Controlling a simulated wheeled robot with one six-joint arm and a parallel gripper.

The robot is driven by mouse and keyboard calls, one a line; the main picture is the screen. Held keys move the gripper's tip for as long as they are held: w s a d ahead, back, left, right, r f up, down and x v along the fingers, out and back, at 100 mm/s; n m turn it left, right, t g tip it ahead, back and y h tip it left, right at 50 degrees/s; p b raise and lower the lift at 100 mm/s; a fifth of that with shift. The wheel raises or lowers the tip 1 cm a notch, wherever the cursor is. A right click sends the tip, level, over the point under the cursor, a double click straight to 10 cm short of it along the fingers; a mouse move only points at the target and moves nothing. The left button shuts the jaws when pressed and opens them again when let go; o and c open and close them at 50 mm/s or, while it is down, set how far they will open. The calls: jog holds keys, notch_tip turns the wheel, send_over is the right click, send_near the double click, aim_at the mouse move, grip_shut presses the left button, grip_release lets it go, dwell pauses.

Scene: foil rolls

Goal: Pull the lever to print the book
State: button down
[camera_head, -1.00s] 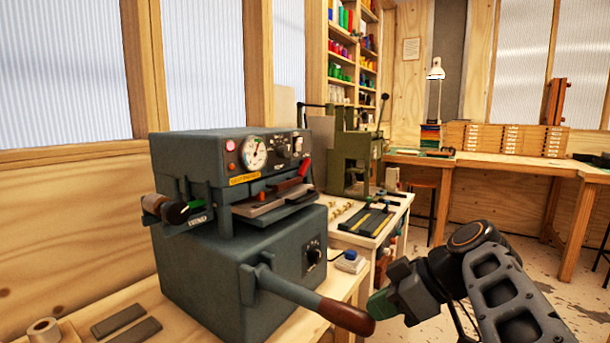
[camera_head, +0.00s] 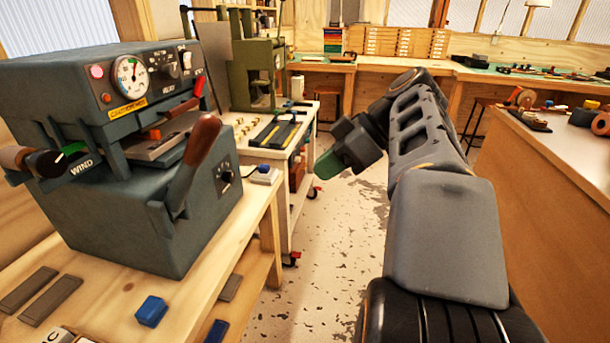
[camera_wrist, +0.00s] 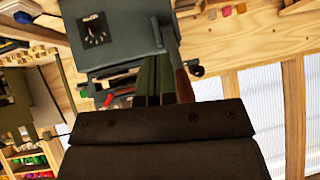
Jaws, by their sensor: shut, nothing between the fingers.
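The dark grey stamping press (camera_head: 180,205) stands on the wooden bench at left. Its lever, with a brown wooden handle (camera_head: 203,140), points upward and tilts to the right on the press's front side. In the wrist view the brown handle (camera_wrist: 183,86) shows just beside my green fingertips. My gripper (camera_head: 325,172) is in the middle of the head view, to the right of the lever and apart from it. Its green fingers are closed together with nothing in them; they also show in the wrist view (camera_wrist: 155,78).
A white cart (camera_head: 296,150) with a green press (camera_head: 257,75) stands behind the stamping press. A blue block (camera_head: 150,311) lies on the near bench (camera_head: 110,290). Another worktable (camera_head: 560,165) is at right. Speckled open floor (camera_head: 325,235) lies between.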

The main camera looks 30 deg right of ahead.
jog(key=shift+v, duration=0.9)
dwell(0.8)
notch_tip(320, 180, down, 9)
jog(key=w+d+m+h+p, duration=0.1)
jog(key=d+m+h+p, duration=0.35)
jog(key=m, duration=0.85)
jog(key=s+a+r+n+g+h+p, duration=0.1)
jog(key=s+a+n+h+p, duration=0.1)
jog(key=a+p, duration=1)
jog(key=s+a+h, duration=0.1)
jog(key=a, duration=0.2)
jog(key=shift+r+n+h, duration=0.25)
jog(key=shift+n+h, duration=0.1)
jog(key=shift+n, duration=0.05)
jog(key=shift+d, duration=0.1)
